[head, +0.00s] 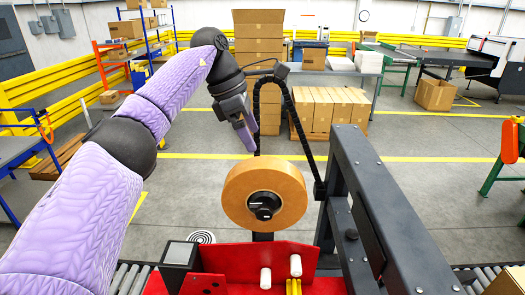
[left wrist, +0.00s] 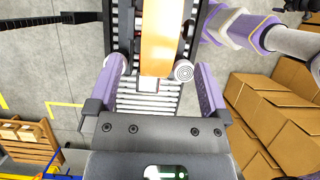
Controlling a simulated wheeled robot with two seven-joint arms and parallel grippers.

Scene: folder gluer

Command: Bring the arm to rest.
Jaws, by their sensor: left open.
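My left arm reaches in from the left in the head view, bent at the elbow. Its gripper (head: 246,138) hangs in the air, beyond and slightly left of a large orange-brown tape roll (head: 236,190) on a black hub. In the left wrist view the two purple fingers of the left gripper (left wrist: 160,76) stand wide apart with nothing held between them. The tape roll (left wrist: 160,35) shows beyond the fingers, above a roller conveyor (left wrist: 145,104). My right gripper is in neither view.
A dark grey machine frame (head: 375,210) stands right of the roll, with a black cable loop (head: 297,110) behind it. A red machine part (head: 240,262) lies below. Brown cartons (head: 330,107) stand behind; cartons (left wrist: 270,120) also fill the wrist view's right. Open floor lies between.

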